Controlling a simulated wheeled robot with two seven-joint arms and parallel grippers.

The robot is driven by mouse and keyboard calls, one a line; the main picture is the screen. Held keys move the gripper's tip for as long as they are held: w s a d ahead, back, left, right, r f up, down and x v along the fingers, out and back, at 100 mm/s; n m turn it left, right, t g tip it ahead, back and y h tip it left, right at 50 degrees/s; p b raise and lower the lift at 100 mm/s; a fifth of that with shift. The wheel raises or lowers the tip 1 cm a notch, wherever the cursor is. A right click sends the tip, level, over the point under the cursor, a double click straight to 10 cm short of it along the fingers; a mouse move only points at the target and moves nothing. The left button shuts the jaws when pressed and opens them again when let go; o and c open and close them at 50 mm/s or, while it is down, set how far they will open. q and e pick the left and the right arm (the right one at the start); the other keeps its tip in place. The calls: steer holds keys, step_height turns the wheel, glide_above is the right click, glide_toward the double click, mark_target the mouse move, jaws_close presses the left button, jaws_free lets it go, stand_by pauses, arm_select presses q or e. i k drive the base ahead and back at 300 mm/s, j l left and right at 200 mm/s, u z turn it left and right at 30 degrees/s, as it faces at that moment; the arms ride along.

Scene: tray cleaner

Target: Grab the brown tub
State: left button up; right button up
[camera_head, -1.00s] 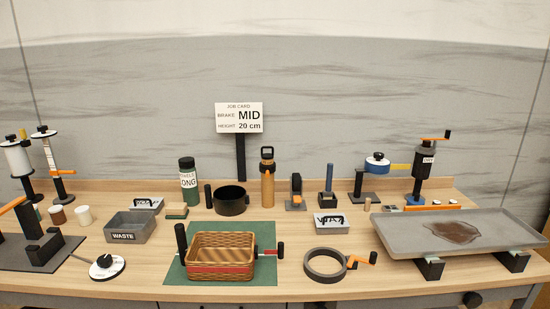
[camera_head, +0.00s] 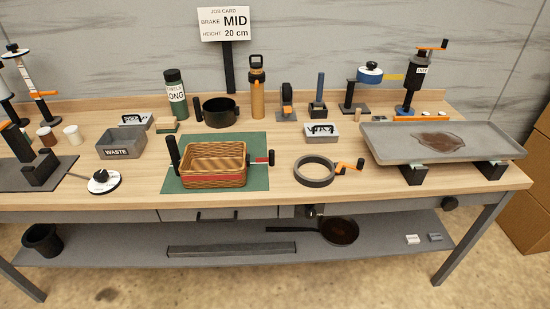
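A small brown tub (camera_head: 46,136) with a pale top stands upright on the left of the wooden bench, in the head view. A white tub (camera_head: 72,134) stands just to its right, and a greenish tub to its left is partly hidden by a dark fixture. Neither of my grippers shows in the head view.
A grey WASTE bin (camera_head: 121,145) stands right of the tubs. A black fixture (camera_head: 40,170) and a dial (camera_head: 103,181) lie in front. A wicker basket (camera_head: 214,168) sits on a green mat. A grey tray (camera_head: 440,147) is at right. A lower shelf (camera_head: 400,250) holds a pan.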

mark_target(48, 139)
steer(key=u, duration=1.35)
steer(key=i+j+z, duration=0.1)
steer(key=j, duration=0.25)
steer(key=i, duration=0.1)
